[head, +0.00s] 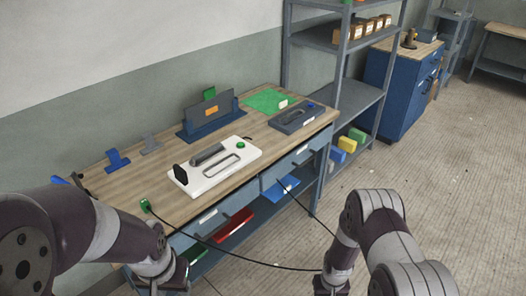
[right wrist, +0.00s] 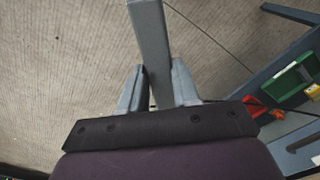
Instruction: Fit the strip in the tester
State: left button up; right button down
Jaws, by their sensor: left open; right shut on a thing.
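A long grey strip (right wrist: 150,40) is held in my right gripper (right wrist: 158,88), whose fingers are shut on its two sides. In the head view, a white device (head: 238,169) with a grey bar, a looped outline and a green button lies on the bench. A dark grey device (head: 288,124) with a blue button lies farther back right. I cannot tell which is the tester. My left gripper (head: 170,287) is open at the bottom edge, in front of the bench, partly cut off.
The wooden bench (head: 130,190) also bears a dark blue stand (head: 222,121) with an upright panel, a green mat (head: 264,98) and small blue and grey brackets. Shelves (head: 345,105) stand at right.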

aim_at(291, 117)
jog(key=i+u, duration=0.1)
jog(key=u, duration=3.3)
jog(key=k+l+u, duration=0.2)
jog(key=k+l, duration=0.2)
jog(key=l, duration=0.15)
jog(key=k+l+u, duration=0.2)
jog(key=k+l, duration=0.25)
jog(key=k+l+u, duration=0.2)
jog(key=k+l, duration=0.2)
jog(key=k+l+u, duration=0.2)
jog(key=k+l, duration=0.15)
jog(key=k, duration=0.2)
jog(key=k+l+u, duration=0.2)
jog(key=k, duration=0.35)
